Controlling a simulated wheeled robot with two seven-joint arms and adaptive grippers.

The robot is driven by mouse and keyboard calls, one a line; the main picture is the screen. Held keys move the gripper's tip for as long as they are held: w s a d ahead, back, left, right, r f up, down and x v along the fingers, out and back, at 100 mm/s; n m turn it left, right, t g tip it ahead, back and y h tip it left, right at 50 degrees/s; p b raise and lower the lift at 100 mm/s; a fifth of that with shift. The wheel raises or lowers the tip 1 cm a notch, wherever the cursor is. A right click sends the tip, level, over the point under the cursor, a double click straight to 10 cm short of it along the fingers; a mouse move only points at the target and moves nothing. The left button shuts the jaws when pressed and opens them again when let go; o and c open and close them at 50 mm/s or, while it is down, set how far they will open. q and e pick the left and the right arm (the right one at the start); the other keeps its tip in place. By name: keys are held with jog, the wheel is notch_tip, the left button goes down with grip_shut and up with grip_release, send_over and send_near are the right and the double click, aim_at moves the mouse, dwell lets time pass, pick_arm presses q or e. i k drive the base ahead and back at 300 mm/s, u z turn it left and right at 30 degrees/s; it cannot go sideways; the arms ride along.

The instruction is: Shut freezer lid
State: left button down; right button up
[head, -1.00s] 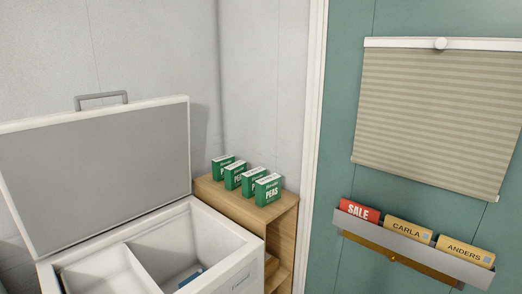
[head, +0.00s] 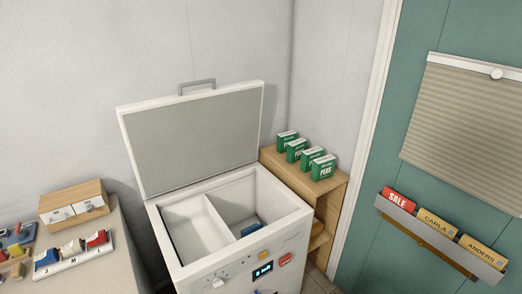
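The white chest freezer (head: 292,212) stands in the middle of the head view. Its lid (head: 195,137) is raised and leans back towards the wall, with its grey inner panel facing me. A grey handle (head: 197,84) sticks up from the lid's top edge. The open inside shows a divider and a small blue item (head: 250,229) in the right compartment. A dial, a small lit display and coloured buttons are on the freezer's front. Neither of my grippers is in view.
A wooden shelf (head: 328,190) with several green peas boxes (head: 322,168) stands right of the freezer. A counter (head: 128,262) at the left bears a small wooden drawer box (head: 73,204) and a rack of coloured items. A teal door (head: 400,259) is at the right.

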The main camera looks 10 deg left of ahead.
aim_at(178, 140)
jog(key=u, duration=0.7)
